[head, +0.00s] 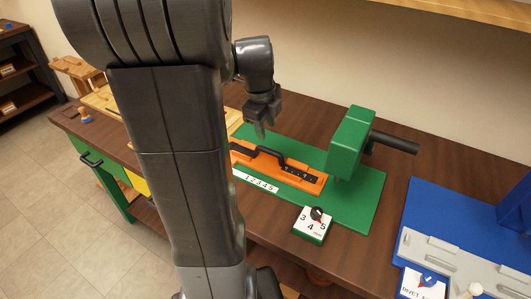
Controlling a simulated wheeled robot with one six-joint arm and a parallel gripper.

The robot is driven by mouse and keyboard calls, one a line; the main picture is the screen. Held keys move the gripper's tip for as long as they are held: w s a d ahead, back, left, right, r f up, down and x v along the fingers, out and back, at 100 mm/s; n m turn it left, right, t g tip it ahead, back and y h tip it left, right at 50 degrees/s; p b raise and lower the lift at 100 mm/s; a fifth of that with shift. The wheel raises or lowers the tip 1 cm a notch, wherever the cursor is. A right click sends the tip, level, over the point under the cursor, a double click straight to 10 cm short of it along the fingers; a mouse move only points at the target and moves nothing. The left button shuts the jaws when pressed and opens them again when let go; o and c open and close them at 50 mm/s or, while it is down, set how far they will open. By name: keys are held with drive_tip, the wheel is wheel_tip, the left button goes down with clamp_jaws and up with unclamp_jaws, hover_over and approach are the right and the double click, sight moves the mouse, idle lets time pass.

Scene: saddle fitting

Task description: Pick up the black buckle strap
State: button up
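A long orange fixture (308,187) lies on a green base plate (352,207) on the wooden workbench. A flat black strip (300,173) with small holes or studs lies along the fixture's right part; it looks like the black buckle strap. A black arched handle (268,152) stands at the fixture's middle, over or beside the strip.
A green press head (347,142) with a black lever (395,143) rises at the plate's right end. A numbered dial box (313,224) sits at the front edge. A blue station (450,225) is at the right. My arm hides the bench's left-middle part.

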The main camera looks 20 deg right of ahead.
sight(270, 150)
drive_tip(key=f, duration=0.5)
drive_tip(key=shift+w+d+f, duration=0.35)
drive_tip(key=shift+d, duration=0.05)
drive_tip(key=shift+w+d+f+p, duration=0.1)
drive_tip(key=shift+d+f+p, duration=0.05)
drive_tip(key=shift+f, duration=0.75)
drive_tip(key=shift+w+d+f+p, duration=0.1)
drive_tip(key=shift+d+f, duration=0.05)
drive_tip(key=shift+f, duration=0.8)
drive_tip(key=shift+d+f+p, duration=0.15)
drive_tip(key=shift+f, duration=0.75)
clamp_jaws()
